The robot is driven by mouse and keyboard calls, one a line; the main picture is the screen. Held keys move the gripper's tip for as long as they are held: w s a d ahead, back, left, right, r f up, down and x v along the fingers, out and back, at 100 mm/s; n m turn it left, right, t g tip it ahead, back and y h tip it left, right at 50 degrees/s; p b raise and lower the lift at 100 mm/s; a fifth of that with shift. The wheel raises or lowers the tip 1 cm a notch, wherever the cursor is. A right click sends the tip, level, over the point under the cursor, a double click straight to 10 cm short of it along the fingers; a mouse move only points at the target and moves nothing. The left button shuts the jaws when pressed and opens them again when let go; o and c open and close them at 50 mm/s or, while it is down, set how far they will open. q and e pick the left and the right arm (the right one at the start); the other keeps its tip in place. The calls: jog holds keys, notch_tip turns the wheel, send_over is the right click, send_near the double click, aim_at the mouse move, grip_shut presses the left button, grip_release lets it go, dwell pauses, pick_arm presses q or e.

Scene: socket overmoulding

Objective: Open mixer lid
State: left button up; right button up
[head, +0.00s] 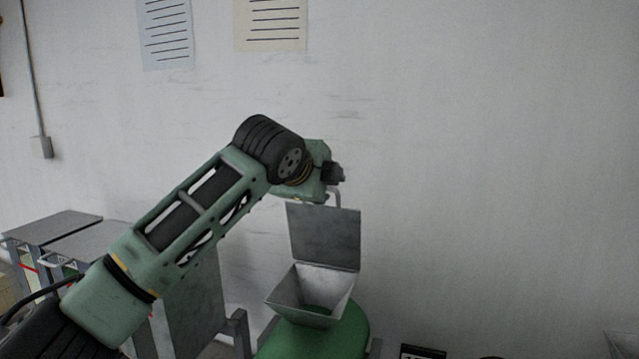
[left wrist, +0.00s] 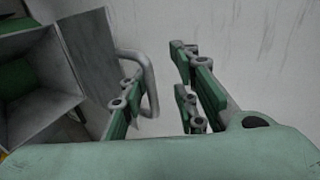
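The mixer is a green body (head: 345,335) with a grey square hopper (head: 312,287) on top. Its grey metal lid (head: 325,238) stands upright at the hopper's back edge, so the hopper mouth is open. The lid's bent-bar handle (head: 337,194) is at its upper edge, just below my left gripper (head: 333,174). In the left wrist view the lid (left wrist: 90,55) and open hopper (left wrist: 42,85) are at left. The fingers of the left gripper (left wrist: 158,65) are apart; the handle (left wrist: 151,85) shows beside the left finger, partly in the gap. Contact cannot be told. My right gripper is out of view.
Grey metal cabinets or tables (head: 60,226) stand at the left against the wall. A dark box-like object (head: 423,352) shows at the bottom edge, right of the mixer. The wall behind is close; space right of the lid is clear.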

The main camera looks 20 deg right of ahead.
pick_arm(q)
jog(key=v, duration=1.2)
jog(key=shift+a, duration=0.1)
